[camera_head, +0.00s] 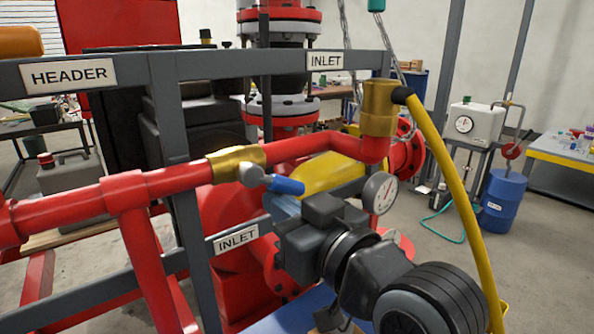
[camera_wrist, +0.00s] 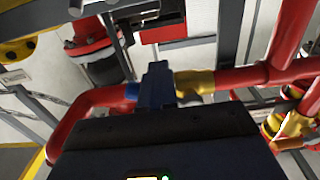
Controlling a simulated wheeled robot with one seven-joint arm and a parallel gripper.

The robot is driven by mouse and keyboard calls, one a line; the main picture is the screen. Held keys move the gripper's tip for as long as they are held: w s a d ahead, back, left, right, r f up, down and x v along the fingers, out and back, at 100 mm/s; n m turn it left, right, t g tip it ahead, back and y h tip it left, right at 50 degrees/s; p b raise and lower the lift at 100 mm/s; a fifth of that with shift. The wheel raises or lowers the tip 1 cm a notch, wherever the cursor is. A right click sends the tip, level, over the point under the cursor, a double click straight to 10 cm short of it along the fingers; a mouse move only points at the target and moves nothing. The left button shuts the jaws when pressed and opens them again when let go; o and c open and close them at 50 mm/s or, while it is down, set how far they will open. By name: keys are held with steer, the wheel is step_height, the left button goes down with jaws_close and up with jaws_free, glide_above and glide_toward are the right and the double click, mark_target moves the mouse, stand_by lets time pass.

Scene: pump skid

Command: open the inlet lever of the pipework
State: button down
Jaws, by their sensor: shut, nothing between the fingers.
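The inlet lever (camera_head: 287,186) has a blue grip and a grey hub beside the brass valve body (camera_head: 238,160) on the red pipe. The grip points right, roughly along the pipe. My gripper (camera_head: 281,206) is shut and empty, close beside the lever on the near side. In the wrist view, my shut dark fingers (camera_wrist: 157,84) stand in front of the pipe, just left of the brass valve (camera_wrist: 195,83). A bit of the blue grip (camera_wrist: 132,92) shows left of them; the rest is hidden. I cannot tell whether they touch it.
A grey frame post (camera_head: 180,200) and top rail carry HEADER (camera_head: 69,75) and INLET (camera_head: 326,61) plates; another INLET plate (camera_head: 236,239) is lower. A gauge (camera_head: 380,193), brass fitting (camera_head: 378,108) and yellow hose (camera_head: 450,190) are close to my arm on the right.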

mark_target(293, 183)
steer(key=shift+w+d+r+p, duration=0.3)
steer(key=shift+d+r+p, duration=0.15)
steer(key=shift+r, duration=0.25)
steer(key=shift+w+d+r+p, duration=0.3)
steer(key=shift+d+r, duration=0.2)
steer(key=shift+r, duration=0.15)
steer(key=shift+a+f+b, duration=0.1)
steer(key=shift+f+b, duration=0.5)
steer(key=shift+f, duration=0.2)
steer(key=b+v, duration=0.1)
steer(key=v, duration=0.8)
steer(key=s+d+f+m+t+h, duration=0.1)
steer(key=s+d+f+m+h, duration=0.25)
steer(key=s+f, duration=0.35)
steer(key=s+d+f+m+h, duration=0.3)
steer(key=s+d+f+m, duration=0.15)
steer(key=f, duration=0.55)
steer(key=s+d+f+h, duration=0.1)
steer(key=s+d+f, duration=0.1)
steer(key=s, duration=0.8)
steer(key=s+d+f+n+g+h, duration=0.1)
steer(key=s+d, duration=0.3)
steer(key=s, duration=0.7)
steer(key=shift+s+d+f+h, duration=0.3)
steer(key=shift+f+h, duration=0.3)
steer(key=shift+h, duration=0.15)
